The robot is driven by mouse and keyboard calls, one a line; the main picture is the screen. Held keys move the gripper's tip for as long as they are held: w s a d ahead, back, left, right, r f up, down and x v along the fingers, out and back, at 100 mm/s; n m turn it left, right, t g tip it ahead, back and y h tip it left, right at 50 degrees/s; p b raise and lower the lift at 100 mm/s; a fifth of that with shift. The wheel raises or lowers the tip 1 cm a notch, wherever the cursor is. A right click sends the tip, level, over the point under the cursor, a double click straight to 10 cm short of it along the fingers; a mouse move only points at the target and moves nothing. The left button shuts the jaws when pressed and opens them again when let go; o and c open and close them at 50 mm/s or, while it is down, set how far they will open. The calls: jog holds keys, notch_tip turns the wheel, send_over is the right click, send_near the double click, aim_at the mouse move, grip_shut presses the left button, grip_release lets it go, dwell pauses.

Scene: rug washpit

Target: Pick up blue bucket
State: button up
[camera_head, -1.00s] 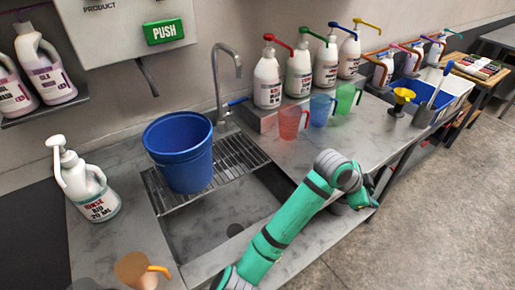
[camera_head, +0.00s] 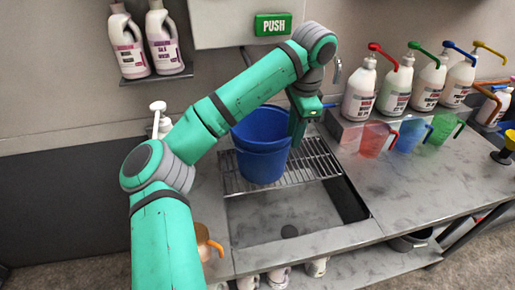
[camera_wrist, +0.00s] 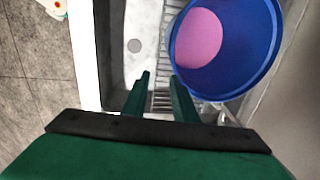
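The blue bucket (camera_head: 262,150) stands upright on the wire rack (camera_head: 310,166) over the sink's back part. My gripper (camera_head: 296,143) points down at the bucket's right side, by the rim, and partly covers it. In the wrist view, my gripper (camera_wrist: 159,76) has its two fingers apart, with rack and sink showing between them. The bucket (camera_wrist: 247,75) is at the upper right there, its near rim beside the right finger; I cannot tell whether they touch. A pink round patch shows inside the bucket.
The tap (camera_head: 336,72) rises just right of my gripper. Red, blue and green jugs (camera_head: 410,135) and several pump bottles (camera_head: 395,88) stand to the right. A wall dispenser with a green PUSH plate (camera_head: 273,24) hangs behind. The sink basin (camera_head: 285,215) is empty.

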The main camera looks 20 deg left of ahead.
jog(key=n, duration=0.2)
send_near(273, 162)
jog(key=shift+w+a+f, duration=0.15)
jog(key=shift+w+f, duration=0.05)
jog(key=shift+f, duration=1.1)
jog(key=shift+w+a+f, duration=0.1)
jog(key=shift+w+f, duration=0.1)
jog(key=shift+f, duration=1.05)
jog(key=shift+w+a+f, duration=0.15)
jog(key=shift+f, duration=1.15)
grip_shut()
jog(key=shift+r, duration=0.15)
